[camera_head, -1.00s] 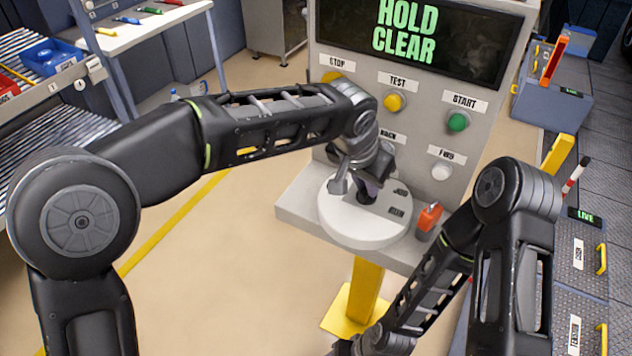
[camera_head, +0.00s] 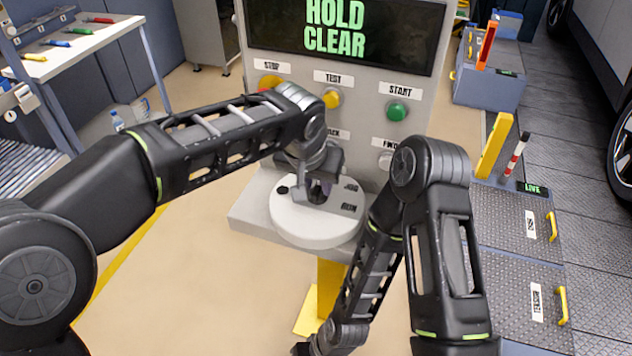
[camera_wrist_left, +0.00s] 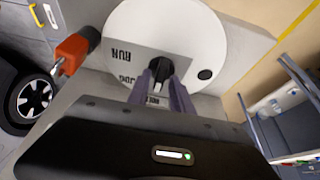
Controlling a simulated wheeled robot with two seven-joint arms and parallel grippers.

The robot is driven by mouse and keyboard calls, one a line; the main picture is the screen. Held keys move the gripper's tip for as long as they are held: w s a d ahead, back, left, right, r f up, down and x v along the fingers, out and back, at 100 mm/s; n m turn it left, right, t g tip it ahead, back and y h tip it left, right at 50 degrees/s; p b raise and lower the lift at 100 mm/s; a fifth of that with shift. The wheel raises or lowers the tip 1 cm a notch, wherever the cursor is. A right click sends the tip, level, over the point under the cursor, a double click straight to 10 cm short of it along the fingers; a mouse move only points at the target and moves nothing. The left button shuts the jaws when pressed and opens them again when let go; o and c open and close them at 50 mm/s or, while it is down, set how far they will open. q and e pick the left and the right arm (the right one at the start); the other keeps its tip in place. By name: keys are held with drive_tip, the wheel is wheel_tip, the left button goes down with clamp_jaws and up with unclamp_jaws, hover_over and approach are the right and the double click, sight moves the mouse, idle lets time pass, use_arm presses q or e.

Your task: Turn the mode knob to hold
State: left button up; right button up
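The mode knob (camera_wrist_left: 160,70) is black and stands on a round white dial plate (camera_wrist_left: 197,35). Its labels RUN and JOG show in the left wrist view; a further label is partly covered by the fingers. In the head view the dial plate (camera_head: 310,236) sits on the console's grey ledge. My left gripper (camera_wrist_left: 160,78) has its fingers close against both sides of the knob; in the head view it (camera_head: 320,193) hides most of the knob. My right gripper (camera_head: 302,349) is low at the bottom edge, mostly cut off, away from the dial.
The console screen (camera_head: 347,30) reads HOLD CLEAR. STOP, TEST (camera_head: 332,98) and START (camera_head: 397,111) buttons sit above the dial. An orange-red handle (camera_wrist_left: 75,50) stands beside the dial. My right arm passes close to the ledge's right side. A tool bench (camera_head: 95,40) stands left.

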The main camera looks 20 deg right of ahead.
use_arm(q)
drive_tip(key=shift+o, duration=0.6)
drive_tip(key=v, duration=0.7)
drive_tip(key=shift+r+b, duration=0.35)
drive_tip(key=shift+b, duration=0.1)
drive_tip(key=shift+s+f, duration=0.1)
drive_tip(key=shift+s, duration=0.1)
